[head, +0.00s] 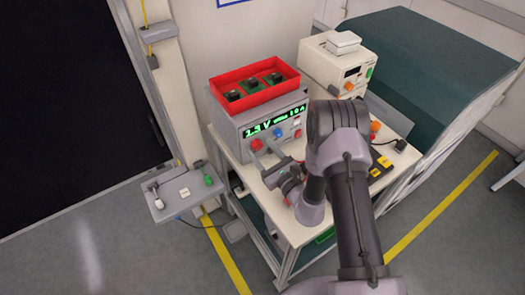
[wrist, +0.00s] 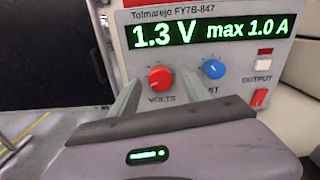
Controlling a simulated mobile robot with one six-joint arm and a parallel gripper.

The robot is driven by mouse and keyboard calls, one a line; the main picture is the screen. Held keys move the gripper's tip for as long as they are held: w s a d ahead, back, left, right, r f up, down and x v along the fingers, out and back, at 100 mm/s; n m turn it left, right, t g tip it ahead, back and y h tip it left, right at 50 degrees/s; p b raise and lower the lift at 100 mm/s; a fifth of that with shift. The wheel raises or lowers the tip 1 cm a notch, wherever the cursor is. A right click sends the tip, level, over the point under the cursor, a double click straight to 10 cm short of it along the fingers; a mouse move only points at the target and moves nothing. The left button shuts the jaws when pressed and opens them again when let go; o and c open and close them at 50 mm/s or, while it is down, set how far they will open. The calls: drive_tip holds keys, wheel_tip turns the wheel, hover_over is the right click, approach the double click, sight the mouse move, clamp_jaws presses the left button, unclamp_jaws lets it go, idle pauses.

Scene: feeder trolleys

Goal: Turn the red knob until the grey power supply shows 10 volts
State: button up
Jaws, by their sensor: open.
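The grey power supply (head: 235,128) stands on the white trolley top. In the wrist view its green display (wrist: 210,32) reads 1.3 V and max 1.0 A. The red knob (wrist: 161,78), labelled VOLTS, is at the left of its front panel, and it also shows in the head view (head: 257,144). A blue knob (wrist: 213,69) is to its right. My gripper (wrist: 158,95) is open, with one finger on either side below the red knob. I cannot tell whether the fingers touch it; the head view shows the gripper (head: 264,157) close in front of the panel.
A red bin (head: 254,100) with dark parts sits on the power supply. A cream-coloured instrument (head: 335,68) stands behind to the right. A small side shelf (head: 180,207) is at the left.

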clamp_jaws()
drive_tip(key=shift+m, duration=0.3)
